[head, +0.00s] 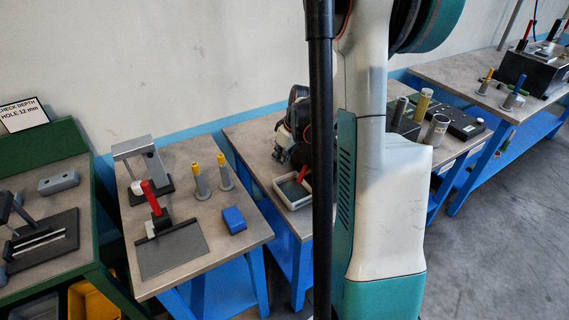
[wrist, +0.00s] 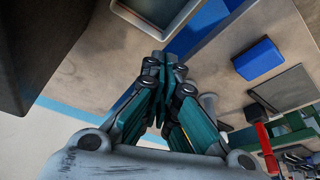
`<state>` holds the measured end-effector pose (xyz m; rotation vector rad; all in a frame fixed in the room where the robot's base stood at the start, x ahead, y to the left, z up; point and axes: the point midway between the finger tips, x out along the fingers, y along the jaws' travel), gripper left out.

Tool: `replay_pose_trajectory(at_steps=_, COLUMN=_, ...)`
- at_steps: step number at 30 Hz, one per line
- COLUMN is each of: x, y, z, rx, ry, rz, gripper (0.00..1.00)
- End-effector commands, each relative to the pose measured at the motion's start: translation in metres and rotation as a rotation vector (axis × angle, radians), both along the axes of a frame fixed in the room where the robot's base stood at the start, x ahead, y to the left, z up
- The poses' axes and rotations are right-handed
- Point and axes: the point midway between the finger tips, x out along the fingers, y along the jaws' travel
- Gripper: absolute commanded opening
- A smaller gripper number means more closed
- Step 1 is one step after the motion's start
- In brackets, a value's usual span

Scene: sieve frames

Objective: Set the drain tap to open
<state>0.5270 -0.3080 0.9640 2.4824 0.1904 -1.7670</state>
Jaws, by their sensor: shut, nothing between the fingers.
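I cannot pick out the drain tap for certain. A small red piece (head: 303,173), perhaps a handle, stands at a light-rimmed tray (head: 278,191) on the middle table, partly beside my black column. The tray rim also shows at the top of the wrist view (wrist: 135,18), without the red piece. My gripper (head: 281,156) is above the table, behind the tray and apart from it. In the wrist view my gripper (wrist: 162,62) has its fingertips together with nothing between them. The column and arm hide part of the middle table.
On the left table stand a red-handled clamp (head: 151,198), a grey press (head: 142,160), two yellow-topped posts (head: 225,175) and a blue block (head: 234,219). A dark bulk (wrist: 40,50) fills the wrist view's upper left.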

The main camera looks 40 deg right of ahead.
Motion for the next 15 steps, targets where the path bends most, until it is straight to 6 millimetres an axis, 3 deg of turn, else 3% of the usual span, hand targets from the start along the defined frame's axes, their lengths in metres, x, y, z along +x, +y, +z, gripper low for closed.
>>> replay_pose_trajectory(at_steps=1, x=-0.005, y=-0.002, z=0.016, rx=0.0, ry=0.0, rz=-0.003, gripper=0.0)
replay_pose_trajectory(at_steps=6, x=-0.014, y=-0.006, z=0.046, rx=0.0, ry=0.0, rz=-0.001, gripper=0.0)
replay_pose_trajectory(at_steps=15, x=-0.023, y=-0.011, z=0.068, rx=0.007, ry=0.002, rz=-0.017, gripper=0.0)
